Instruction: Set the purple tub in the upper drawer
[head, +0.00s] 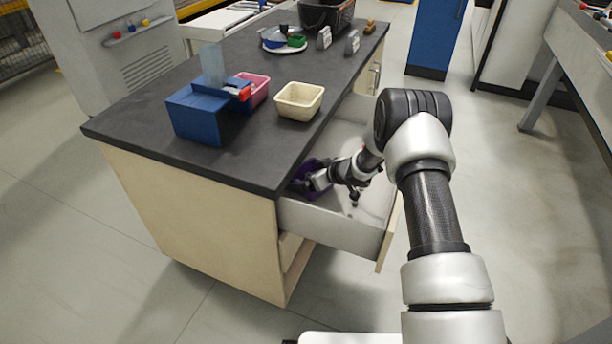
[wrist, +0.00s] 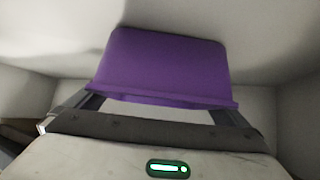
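The purple tub (head: 308,174) is inside the pulled-out upper drawer (head: 330,223), at its left end by the worktop. My gripper (head: 313,181) is down in the drawer at the tub and partly covers it. In the wrist view the tub (wrist: 168,65) lies just ahead of my gripper (wrist: 157,108), with its rim nearest the camera. The two fingers are spread wide, with pale drawer surface showing between them. The rim hides the fingertips, so I cannot tell whether they touch the tub.
On the dark worktop (head: 150,125) stand a cream tub (head: 299,101), a pink tub (head: 259,90) and a blue box (head: 197,116). The drawer's front panel (head: 388,236) and side walls surround my gripper. Another drawer (head: 291,252) below is slightly out.

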